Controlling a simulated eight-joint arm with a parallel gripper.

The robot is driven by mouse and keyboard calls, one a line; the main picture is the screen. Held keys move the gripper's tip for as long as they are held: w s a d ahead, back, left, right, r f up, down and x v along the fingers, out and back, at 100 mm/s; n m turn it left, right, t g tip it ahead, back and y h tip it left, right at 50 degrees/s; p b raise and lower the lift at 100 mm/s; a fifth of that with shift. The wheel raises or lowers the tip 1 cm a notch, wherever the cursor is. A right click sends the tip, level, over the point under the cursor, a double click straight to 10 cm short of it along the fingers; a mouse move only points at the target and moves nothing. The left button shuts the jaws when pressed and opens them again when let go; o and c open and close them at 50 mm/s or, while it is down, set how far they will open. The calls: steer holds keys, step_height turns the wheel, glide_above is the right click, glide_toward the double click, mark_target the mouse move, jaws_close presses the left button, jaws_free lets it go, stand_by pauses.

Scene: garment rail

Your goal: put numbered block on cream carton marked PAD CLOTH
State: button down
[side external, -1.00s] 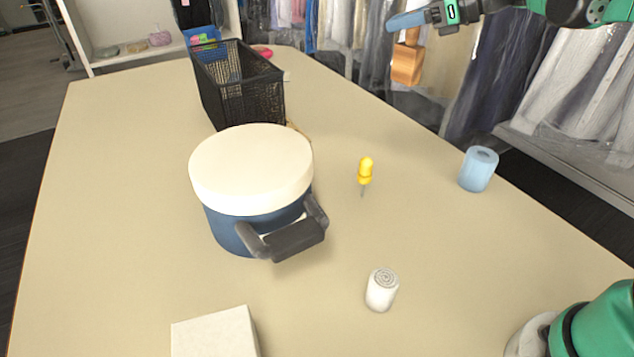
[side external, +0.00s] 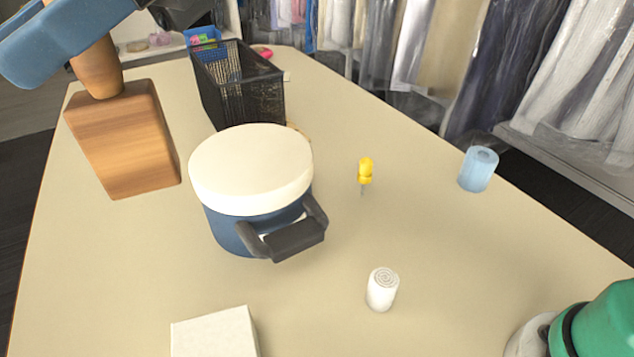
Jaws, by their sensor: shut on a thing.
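A wooden block (side external: 125,145) with a narrower round wooden neck on top is at the upper left; I take it for the numbered block, though no number shows. My gripper (side external: 65,42), with blue fingers, is shut on the neck, and the block hangs beneath it. The block looks large and close to the camera, held in the air left of the pot. A pale cream carton (side external: 213,332) stands at the bottom edge, partly cut off by the frame. No PAD CLOTH marking shows on its visible faces. The block is apart from the carton.
A blue pot with a cream lid (side external: 250,168) and dark handle stands mid-table. Behind it is a black mesh basket (side external: 240,85). A yellow-handled tool (side external: 365,171), a white roll (side external: 382,289) and a light blue cylinder (side external: 478,169) stand to the right. Garments hang behind.

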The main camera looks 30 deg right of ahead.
steer(key=s+a+n+g, duration=0.1)
steer(key=s+a, duration=0.1)
steer(key=s, duration=0.2)
steer(key=shift+h, duration=0.3)
step_height(320, 180, down, 19)
steer(key=shift+w+f, duration=0.15)
steer(key=shift+f, duration=0.15)
steer(key=c, duration=0.6)
jaws_free()
